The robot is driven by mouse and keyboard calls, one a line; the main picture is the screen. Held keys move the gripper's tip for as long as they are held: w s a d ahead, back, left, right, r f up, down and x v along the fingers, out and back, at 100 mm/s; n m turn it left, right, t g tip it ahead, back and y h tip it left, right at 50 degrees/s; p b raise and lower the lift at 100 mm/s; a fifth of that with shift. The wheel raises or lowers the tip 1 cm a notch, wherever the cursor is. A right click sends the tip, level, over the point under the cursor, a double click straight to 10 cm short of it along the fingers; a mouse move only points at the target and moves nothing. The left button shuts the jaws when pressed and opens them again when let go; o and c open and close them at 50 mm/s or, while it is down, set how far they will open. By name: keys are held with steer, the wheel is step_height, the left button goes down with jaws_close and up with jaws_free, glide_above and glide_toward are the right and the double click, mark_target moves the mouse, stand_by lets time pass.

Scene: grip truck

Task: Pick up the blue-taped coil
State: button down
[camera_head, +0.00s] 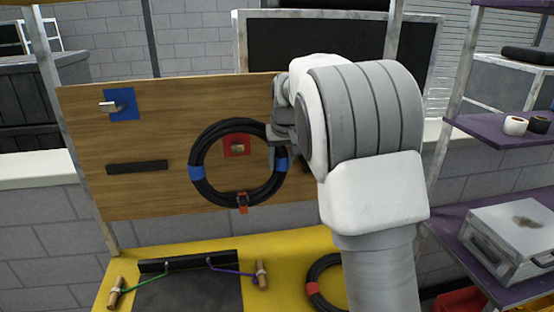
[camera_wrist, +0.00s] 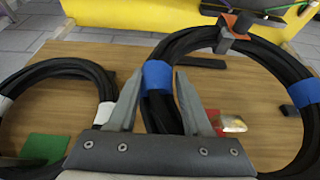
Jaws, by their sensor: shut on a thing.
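The blue-taped coil (camera_head: 205,190) is a black cable ring with blue tape on its left and right sides and an orange clip at its bottom. It is upright in front of the wooden board, around the hook on the red patch (camera_head: 228,140); its top is above the hook, apart from it. My gripper (camera_head: 282,145) is at the ring's right side, partly hidden by my arm. In the wrist view, the fingers of my gripper (camera_wrist: 160,97) straddle the coil (camera_wrist: 205,42) at a blue tape band (camera_wrist: 157,75) and are shut on it.
The wooden board (camera_head: 90,130) also has a blue patch with a hook (camera_head: 121,103) and a black bar (camera_head: 137,167). A white-taped coil (camera_wrist: 60,68) hangs close beside my gripper. A red-taped coil (camera_head: 313,285) lies on the yellow bench (camera_head: 200,249) below. Purple shelves (camera_head: 480,130) stand right.

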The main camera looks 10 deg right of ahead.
steer(key=s+b, duration=0.2)
steer(key=s, duration=0.8)
steer(key=shift+s+r+b, duration=0.2)
steer(key=shift+s+b, duration=0.05)
steer(key=shift+b, duration=0.05)
steer(key=shift+a, duration=0.1)
stand_by(0.3)
